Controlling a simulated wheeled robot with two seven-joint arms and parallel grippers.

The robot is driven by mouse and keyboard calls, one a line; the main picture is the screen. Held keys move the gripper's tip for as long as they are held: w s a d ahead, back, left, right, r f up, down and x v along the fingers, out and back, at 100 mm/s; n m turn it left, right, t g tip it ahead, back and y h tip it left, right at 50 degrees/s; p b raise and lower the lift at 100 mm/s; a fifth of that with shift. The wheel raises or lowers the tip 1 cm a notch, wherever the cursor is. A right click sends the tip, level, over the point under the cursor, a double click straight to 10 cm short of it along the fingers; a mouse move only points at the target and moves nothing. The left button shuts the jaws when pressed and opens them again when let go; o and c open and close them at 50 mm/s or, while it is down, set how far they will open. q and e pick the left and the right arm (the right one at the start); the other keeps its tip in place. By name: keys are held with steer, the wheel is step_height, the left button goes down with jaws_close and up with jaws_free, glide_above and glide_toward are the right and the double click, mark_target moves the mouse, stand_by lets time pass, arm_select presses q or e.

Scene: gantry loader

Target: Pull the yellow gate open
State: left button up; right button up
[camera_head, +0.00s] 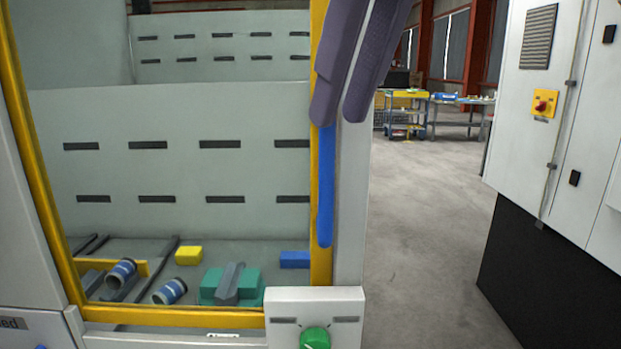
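The yellow gate (40,180) is a tall frame around the machine's opening, and I see inside through it. Its right upright lies along the pale machine post (350,200), with no gap that I can see. A long blue handle (325,190) runs upright on that side. My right gripper (340,112) comes down from the top, its two dark purple fingers apart. The left finger overlaps the handle's upper end; pale post shows between the fingers. I cannot tell whether the finger touches the handle. My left gripper is not in view.
Inside lie a yellow block (188,255), a blue block (294,259), green blocks (212,284) and blue-banded cylinders (170,291). A green knob (314,338) sits on a box below the handle. A white cabinet (560,120) stands right; the floor (420,240) between is clear.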

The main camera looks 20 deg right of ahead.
mark_target(321, 170)
steer(key=b+x, duration=0.2)
steer(key=x, duration=0.8)
steer(key=shift+f, duration=0.25)
jaws_close()
